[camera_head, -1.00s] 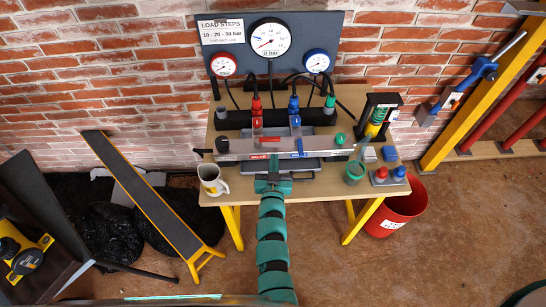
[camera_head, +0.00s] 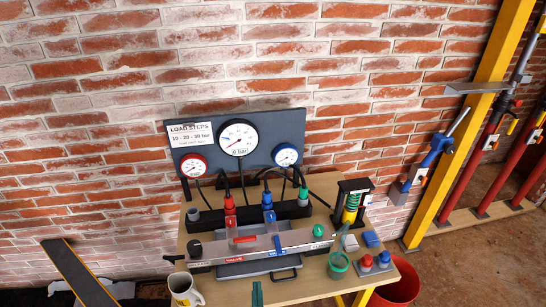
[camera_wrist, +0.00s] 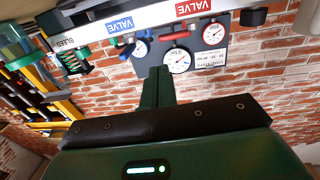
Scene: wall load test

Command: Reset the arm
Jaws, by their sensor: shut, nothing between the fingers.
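My gripper shows in the head view only as a green tip (camera_head: 257,294) at the bottom edge, in front of the bench and the grey tray (camera_head: 258,267). The rest of my arm is below the picture. In the wrist view my gripper's green fingers (camera_wrist: 158,75) are together with nothing between them. They point toward the gauge panel (camera_wrist: 207,62), which appears upside down there. The long grey bar with the red and blue valves (camera_head: 265,247) lies across the bench, beyond the fingertips.
A white mug (camera_head: 184,290) stands at the bench's left front. A yellow post (camera_head: 468,120) stands right of the bench. A red bucket (camera_head: 400,290) is on the floor.

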